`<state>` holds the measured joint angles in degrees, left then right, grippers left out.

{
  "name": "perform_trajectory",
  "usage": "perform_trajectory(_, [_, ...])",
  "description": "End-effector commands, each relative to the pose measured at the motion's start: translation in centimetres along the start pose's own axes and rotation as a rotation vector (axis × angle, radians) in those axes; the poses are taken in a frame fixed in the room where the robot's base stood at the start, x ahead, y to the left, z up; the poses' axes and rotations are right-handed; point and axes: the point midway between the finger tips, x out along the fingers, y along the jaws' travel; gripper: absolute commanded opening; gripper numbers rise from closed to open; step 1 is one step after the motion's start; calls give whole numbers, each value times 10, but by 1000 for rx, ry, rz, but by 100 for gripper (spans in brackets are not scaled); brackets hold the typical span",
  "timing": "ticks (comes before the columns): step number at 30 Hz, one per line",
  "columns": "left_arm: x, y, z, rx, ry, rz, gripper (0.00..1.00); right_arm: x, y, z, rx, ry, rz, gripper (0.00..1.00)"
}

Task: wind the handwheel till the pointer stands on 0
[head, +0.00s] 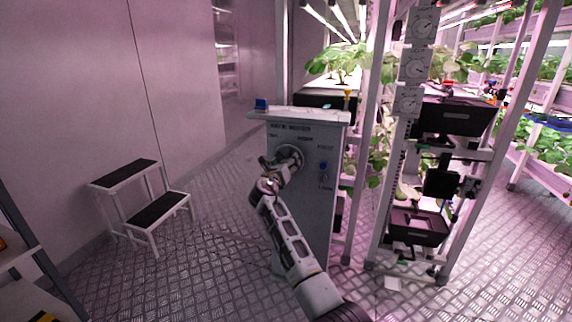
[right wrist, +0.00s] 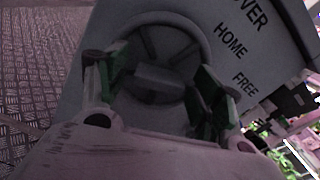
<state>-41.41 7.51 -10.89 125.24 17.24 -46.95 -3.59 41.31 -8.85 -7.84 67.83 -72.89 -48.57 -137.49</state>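The handwheel (head: 293,153) is a round grey wheel on the front of a grey cabinet (head: 306,215); it also shows in the right wrist view (right wrist: 150,52) with dark spokes. My right gripper (head: 283,160) is at the wheel and hides part of it. In the right wrist view its green-padded fingers (right wrist: 160,88) stand wide apart, one on each side of the wheel's middle; I cannot tell whether they touch it. My left gripper is out of view.
A step stool (head: 157,228) stands at the left. Plant racks with black bins (head: 455,117) stand at the right. The floor between stool and cabinet is clear.

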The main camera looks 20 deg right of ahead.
Motion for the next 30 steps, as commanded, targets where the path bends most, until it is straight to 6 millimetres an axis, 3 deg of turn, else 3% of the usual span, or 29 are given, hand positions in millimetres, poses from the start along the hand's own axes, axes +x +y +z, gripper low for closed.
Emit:
perform_trajectory(2, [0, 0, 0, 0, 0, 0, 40, 0, 0, 0, 0, 0, 0, 54])
perform_trajectory(9, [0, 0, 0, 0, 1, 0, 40, 0, 0, 0, 0, 0, 0, 23])
perform_trajectory(30, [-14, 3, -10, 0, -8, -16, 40, 0, -1, 0, 135, 2, 0, 22])
